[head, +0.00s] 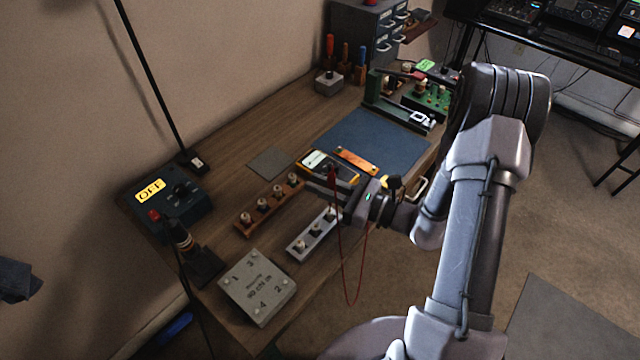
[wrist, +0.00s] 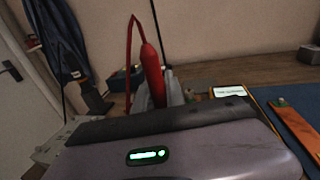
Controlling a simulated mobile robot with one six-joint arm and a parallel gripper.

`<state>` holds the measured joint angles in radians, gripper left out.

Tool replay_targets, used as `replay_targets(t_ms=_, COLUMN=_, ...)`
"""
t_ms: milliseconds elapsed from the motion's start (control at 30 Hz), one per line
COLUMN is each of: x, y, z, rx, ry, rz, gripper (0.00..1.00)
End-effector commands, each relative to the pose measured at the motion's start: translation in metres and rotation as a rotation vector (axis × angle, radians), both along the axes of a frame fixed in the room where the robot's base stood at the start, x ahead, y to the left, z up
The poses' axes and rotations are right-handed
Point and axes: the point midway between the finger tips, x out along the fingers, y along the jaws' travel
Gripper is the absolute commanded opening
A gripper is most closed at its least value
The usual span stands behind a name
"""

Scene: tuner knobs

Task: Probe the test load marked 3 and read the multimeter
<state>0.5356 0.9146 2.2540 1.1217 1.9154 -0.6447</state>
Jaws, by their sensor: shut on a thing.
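My gripper (head: 325,188) is shut on a red probe (head: 332,176), above the desk's front edge. The probe stands upright in the wrist view (wrist: 152,72); its tip is hidden. Its red lead hangs in a loop below my gripper. The yellow-edged multimeter (head: 318,159) lies just behind my gripper, partly covered by it. Its pale display also shows in the wrist view (wrist: 230,91), too small to read. A grey box (head: 240,291) with 1, 2, 3 and 4 at its corners sits at the desk's near end, apart from the probe. The 3 is at its back corner.
Wooden (head: 272,202) and grey (head: 314,237) racks of small knobs stand between the box and multimeter. A dark unit reading OFF (head: 180,203) is at left.

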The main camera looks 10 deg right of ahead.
Motion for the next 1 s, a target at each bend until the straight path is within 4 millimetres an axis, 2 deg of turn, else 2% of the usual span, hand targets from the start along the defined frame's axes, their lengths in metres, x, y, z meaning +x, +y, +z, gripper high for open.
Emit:
replay_targets(t_ms=433, x=0.000, y=0.000, z=0.003, rx=0.000, ry=0.000, rz=0.000, gripper=0.00)
replay_targets(t_ms=833, x=0.000, y=0.000, z=0.047, rx=0.000, ry=0.000, rz=0.000, gripper=0.00)
replay_targets(t_ms=1000, x=0.000, y=0.000, z=0.052, rx=0.000, ry=0.000, rz=0.000, gripper=0.00)
